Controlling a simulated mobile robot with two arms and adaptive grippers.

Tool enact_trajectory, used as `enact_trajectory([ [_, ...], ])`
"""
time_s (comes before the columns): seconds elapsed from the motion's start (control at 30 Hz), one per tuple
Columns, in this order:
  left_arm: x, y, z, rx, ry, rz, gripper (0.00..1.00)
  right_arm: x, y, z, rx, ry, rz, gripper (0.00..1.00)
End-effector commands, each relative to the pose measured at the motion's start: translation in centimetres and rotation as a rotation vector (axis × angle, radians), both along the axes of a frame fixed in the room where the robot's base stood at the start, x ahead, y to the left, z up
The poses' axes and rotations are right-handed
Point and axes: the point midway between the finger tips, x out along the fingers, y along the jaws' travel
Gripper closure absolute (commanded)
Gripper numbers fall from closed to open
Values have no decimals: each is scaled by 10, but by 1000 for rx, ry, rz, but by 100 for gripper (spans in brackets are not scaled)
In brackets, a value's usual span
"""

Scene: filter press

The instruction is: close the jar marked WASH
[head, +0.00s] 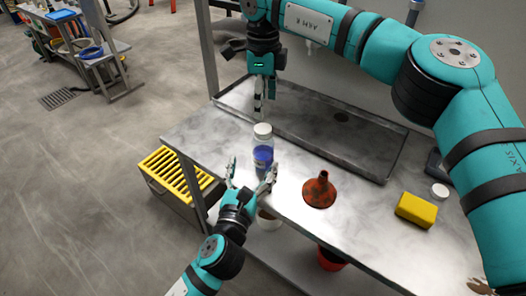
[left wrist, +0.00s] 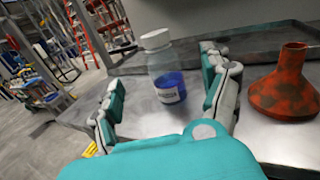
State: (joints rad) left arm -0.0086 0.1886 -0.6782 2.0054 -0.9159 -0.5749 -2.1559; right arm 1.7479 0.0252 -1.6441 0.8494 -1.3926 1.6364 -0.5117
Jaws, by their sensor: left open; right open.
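A clear jar (head: 263,158) with blue liquid stands upright near the table's front edge, with a white cap (head: 262,130) on top. In the left wrist view the jar (left wrist: 168,78) has a label too blurred to read, and I cannot tell whether its cap (left wrist: 155,39) is tight. My left gripper (head: 251,172) is open; its fingers point at the jar from the front, one to each side, and no contact is clear. My right gripper (head: 258,104) is above and behind the jar, pointing down, clear of the cap; its fingers look close together.
A rusty red funnel (head: 320,190) stands right of the jar; it is near my left fingers in the left wrist view (left wrist: 287,88). A yellow block (head: 416,210) and a loose white disc (head: 440,190) lie farther right. A shallow metal tray (head: 350,165) lies behind.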

Motion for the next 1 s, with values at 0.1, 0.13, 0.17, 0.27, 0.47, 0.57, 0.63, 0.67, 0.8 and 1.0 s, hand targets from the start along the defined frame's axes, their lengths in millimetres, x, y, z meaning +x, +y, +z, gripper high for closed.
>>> enact_trajectory([
  [0.1, 25, -6, 1, 0, -2, 2, 20, 0, 0, 0, 0, 0, 0, 36],
  [0.13, 31, -7, 1, 1, -1, 2, 20, 0, 0, 0, 0, 0, 0, 36],
  [0.17, 37, -9, 1, 0, -2, 2, 20, 0, 0, 0, 0, 0, 0, 36],
  [0.27, 56, -13, 1, -1, -1, 2, 20, 0, 0, 0, 0, 0, 0, 36],
  [0.47, 87, -21, 0, 0, 0, 1, 20, 0, 0, 0, 0, 0, 0, 36],
  [0.57, 97, -23, 0, 0, 1, 1, 20, 0, 0, 0, 0, 0, 0, 36],
  [0.63, 101, -24, 0, 0, 0, 1, 20, 0, 0, 0, 0, 0, 0, 36],
  [0.67, 103, -24, 0, 0, 1, 1, 20, 0, 0, 0, 0, 0, 0, 36],
  [0.8, 105, -25, 0, 0, 1, 0, 20, 0, 0, 0, 0, 0, 0, 36],
  [1.0, 105, -25, 0, 0, 1, 0, 20, 0, 0, 0, 0, 0, 0, 36],
])
